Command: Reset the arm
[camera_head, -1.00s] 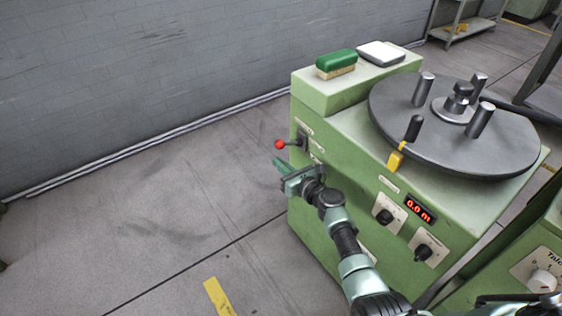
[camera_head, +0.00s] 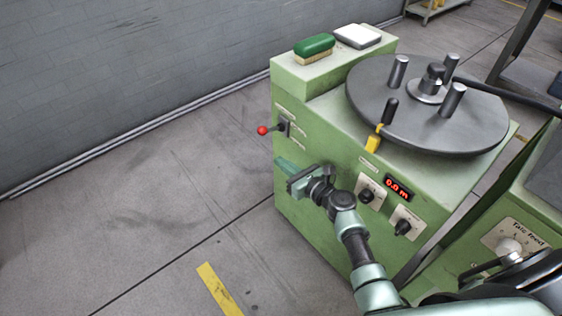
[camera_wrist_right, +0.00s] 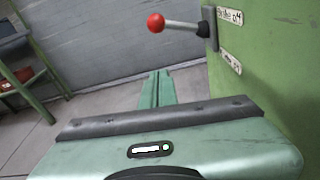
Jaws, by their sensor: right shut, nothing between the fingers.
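My right arm reaches up from the bottom right in the head view. Its right gripper (camera_head: 281,164) is shut and empty, in front of the left part of the green machine (camera_head: 318,235). The red-knobbed lever (camera_head: 263,130) on the machine's side is above and to the left of the fingertips, apart from them. In the right wrist view the shut fingers (camera_wrist_right: 157,89) point ahead, and the red knob (camera_wrist_right: 156,22) is above them with clear space between. My left gripper is not in view.
A dark round turntable (camera_head: 425,115) with upright pegs tops the machine. A green brush (camera_head: 314,46) and a white-topped grey box (camera_head: 358,36) lie on its back ledge. A second green machine (camera_head: 500,215) stands at the right. The floor at left is open.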

